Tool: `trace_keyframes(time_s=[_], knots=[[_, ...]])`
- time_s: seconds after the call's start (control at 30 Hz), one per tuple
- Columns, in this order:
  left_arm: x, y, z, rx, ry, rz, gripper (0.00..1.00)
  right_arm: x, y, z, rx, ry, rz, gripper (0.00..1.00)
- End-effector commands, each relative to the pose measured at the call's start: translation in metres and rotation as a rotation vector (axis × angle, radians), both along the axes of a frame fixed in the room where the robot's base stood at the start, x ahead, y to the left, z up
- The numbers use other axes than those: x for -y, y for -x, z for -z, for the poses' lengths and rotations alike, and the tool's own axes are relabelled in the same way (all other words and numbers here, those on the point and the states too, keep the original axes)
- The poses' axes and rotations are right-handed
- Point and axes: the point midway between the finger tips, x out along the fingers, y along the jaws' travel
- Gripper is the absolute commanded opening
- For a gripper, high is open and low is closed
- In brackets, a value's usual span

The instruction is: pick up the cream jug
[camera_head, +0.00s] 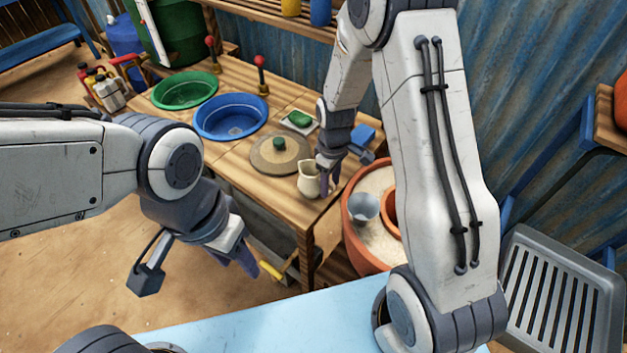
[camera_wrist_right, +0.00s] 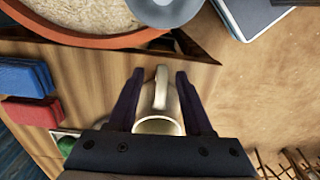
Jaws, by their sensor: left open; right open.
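The cream jug (camera_head: 309,180) stands upright near the right front corner of the wooden bench (camera_head: 246,173) in the head view. My right gripper (camera_head: 326,184) comes down over the jug there and partly hides it. In the right wrist view the jug (camera_wrist_right: 159,112) lies between the two open fingers of my right gripper (camera_wrist_right: 158,92), its handle pointing up the picture. The fingers stand on either side, with a small gap visible at the handle. My left gripper (camera_head: 245,262) is open and empty, in front of the bench and away from the jug.
Blue (camera_head: 231,116) and green (camera_head: 185,90) basins stand further back. A large terracotta pot (camera_head: 352,222) of grain, holding a grey scoop (camera_head: 363,206), stands right of the bench corner.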

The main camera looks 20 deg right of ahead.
Motion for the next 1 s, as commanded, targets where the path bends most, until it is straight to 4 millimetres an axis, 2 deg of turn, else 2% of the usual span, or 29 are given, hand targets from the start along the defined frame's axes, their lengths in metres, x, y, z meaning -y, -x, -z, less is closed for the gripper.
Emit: trace_keyframes(time_s=[0.1, 0.2, 0.47, 0.57, 0.6, 1.0], knots=[[0.000, 0.000, -0.005, 0.000, 0.000, 0.000, 0.50, 0.000, 0.003, 0.018, -0.005, 0.000, 0.001, 0.51], [0.000, 0.000, -0.005, 0.000, 0.000, 0.000, 0.50, 0.000, 0.003, 0.027, -0.003, 0.000, 0.001, 0.51], [0.000, 0.000, -0.005, 0.000, 0.000, 0.000, 0.50, 0.000, 0.002, 0.030, 0.000, 0.000, 0.000, 0.51], [0.000, 0.000, -0.005, 0.000, 0.000, 0.000, 0.50, 0.000, 0.002, 0.030, 0.000, 0.000, 0.000, 0.16], [0.000, 0.000, -0.005, 0.000, 0.000, 0.000, 0.50, 0.000, 0.002, 0.030, 0.000, 0.000, 0.000, 0.01], [0.000, 0.000, -0.005, 0.000, 0.000, 0.000, 0.50, 0.000, 0.002, 0.029, 0.000, 0.000, 0.000, 0.00]])
